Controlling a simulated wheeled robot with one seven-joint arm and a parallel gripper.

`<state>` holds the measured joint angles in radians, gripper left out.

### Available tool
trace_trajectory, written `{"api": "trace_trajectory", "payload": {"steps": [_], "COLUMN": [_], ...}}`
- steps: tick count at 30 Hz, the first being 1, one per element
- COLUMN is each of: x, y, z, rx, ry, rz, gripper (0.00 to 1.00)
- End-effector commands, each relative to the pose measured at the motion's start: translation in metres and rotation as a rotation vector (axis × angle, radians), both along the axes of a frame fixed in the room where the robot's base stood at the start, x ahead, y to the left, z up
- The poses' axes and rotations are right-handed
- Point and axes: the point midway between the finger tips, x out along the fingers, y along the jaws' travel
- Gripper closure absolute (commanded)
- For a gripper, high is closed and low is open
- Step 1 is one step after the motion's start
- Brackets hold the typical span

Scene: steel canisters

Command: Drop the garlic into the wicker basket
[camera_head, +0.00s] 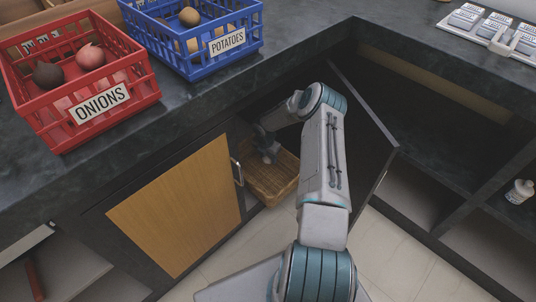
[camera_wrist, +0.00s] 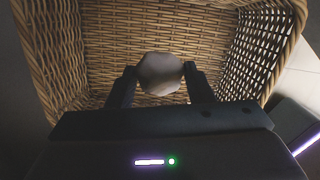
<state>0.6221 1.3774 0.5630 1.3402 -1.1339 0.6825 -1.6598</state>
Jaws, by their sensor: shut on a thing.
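The wicker basket (camera_head: 271,182) sits low in the open cabinet under the counter. In the wrist view the basket (camera_wrist: 52,45) fills most of the picture, with its woven walls around an empty-looking inside. My gripper (camera_wrist: 160,76) is shut on the garlic (camera_wrist: 160,73), a pale round bulb held between the two fingertips. The garlic appears over the basket's opening; I cannot tell how high above its bottom. In the head view my gripper (camera_head: 268,155) is at the basket's upper part, and the garlic cannot be made out there.
An open cabinet door (camera_head: 362,110) stands right of my arm; a closed wooden door (camera_head: 178,208) is left of the basket. On the counter are a red onion crate (camera_head: 100,103) and a blue potato crate (camera_head: 190,62). A white bottle (camera_head: 519,191) stands on the right shelf.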

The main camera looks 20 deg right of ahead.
Motion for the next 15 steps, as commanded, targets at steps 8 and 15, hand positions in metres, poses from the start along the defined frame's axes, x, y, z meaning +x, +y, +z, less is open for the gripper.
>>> {"api": "trace_trajectory", "payload": {"steps": [8, 15], "x": [-0.0002, -0.0002], "y": [-0.0017, -0.0014], "z": [-0.0027, -0.0026], "rx": [0.000, 0.000], "ry": [0.000, 0.000], "rz": [-0.002, -0.002], "gripper": [0.75, 0.28]}}
